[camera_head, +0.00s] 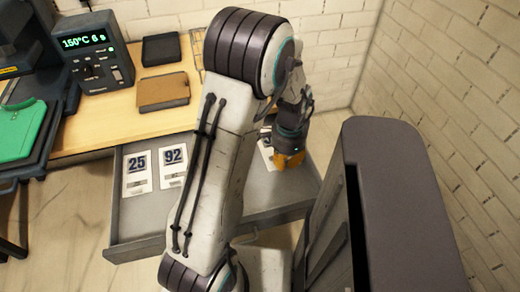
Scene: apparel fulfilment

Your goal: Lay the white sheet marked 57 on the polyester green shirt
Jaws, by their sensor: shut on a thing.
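The green shirt (20,132) lies flat on a black platen at the far left. My gripper (288,162), with orange fingertips, is down at the right part of the open grey drawer. It is shut on a white sheet (267,155), of which only a strip shows beside the fingers. The number on this sheet is hidden by my gripper. Two other white sheets lie in the drawer to the left, one marked 25 (137,172) and one marked 92 (173,164).
A control box (92,55) reading 150°C stands on the wooden table (125,112). A brown pad (163,91) and a black tray (161,49) lie on the table. Brick walls close off the back and right. My arm hides the drawer's middle.

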